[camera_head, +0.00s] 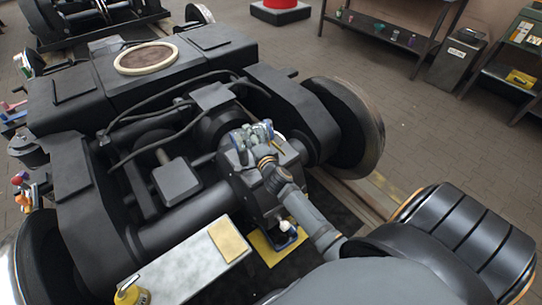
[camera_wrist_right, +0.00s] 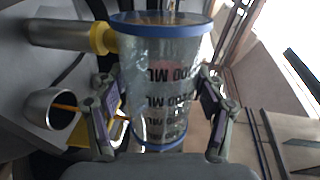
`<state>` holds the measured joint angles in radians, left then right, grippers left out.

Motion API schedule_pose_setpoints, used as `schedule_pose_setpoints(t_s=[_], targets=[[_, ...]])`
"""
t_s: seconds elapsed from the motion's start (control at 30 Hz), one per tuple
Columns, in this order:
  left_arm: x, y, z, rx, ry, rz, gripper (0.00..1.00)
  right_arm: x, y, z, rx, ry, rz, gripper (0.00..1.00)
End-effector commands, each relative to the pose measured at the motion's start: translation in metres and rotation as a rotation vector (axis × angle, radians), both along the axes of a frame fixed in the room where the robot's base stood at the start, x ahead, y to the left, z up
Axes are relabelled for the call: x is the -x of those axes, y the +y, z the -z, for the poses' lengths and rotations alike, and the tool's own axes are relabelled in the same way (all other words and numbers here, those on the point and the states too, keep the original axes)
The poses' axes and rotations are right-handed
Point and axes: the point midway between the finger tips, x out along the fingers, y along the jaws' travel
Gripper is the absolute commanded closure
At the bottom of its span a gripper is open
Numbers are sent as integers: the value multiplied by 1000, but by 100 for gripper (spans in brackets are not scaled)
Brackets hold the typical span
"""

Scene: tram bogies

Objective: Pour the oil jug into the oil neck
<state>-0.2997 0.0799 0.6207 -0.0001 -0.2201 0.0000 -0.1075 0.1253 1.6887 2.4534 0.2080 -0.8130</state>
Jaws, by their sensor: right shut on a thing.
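The oil jug (camera_wrist_right: 158,85) is a clear vessel with a blue rim, a blue base and dark ML markings. In the wrist view its rim is at the top of the picture. My right gripper (camera_wrist_right: 163,108) is shut on it, one finger on each side. In the head view my right gripper (camera_head: 254,142) holds the jug above the gearbox (camera_head: 265,195) in the middle of the bogie; the jug is small and partly hidden there. A metal cylinder with a yellow collar (camera_wrist_right: 102,39) and an open metal cup (camera_wrist_right: 52,108) show beside the jug. I cannot tell which part is the oil neck. My left gripper is out of view.
The dark bogie frame (camera_head: 80,175) has wheels on both sides, with the right wheel (camera_head: 345,125) close to my arm. Shelves (camera_head: 385,38) and open floor lie at the back right.

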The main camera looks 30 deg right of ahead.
Motion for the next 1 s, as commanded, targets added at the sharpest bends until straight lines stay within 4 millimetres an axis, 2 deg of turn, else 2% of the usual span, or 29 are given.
schedule_pose_setpoints(t_s=[0.73,0.87,1.0], targets=[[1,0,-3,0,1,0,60,0,-2,1,-71,-10,-1,66],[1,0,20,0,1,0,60,-1,9,3,153,15,0,66],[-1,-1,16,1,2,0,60,-2,12,-5,221,28,0,66]])
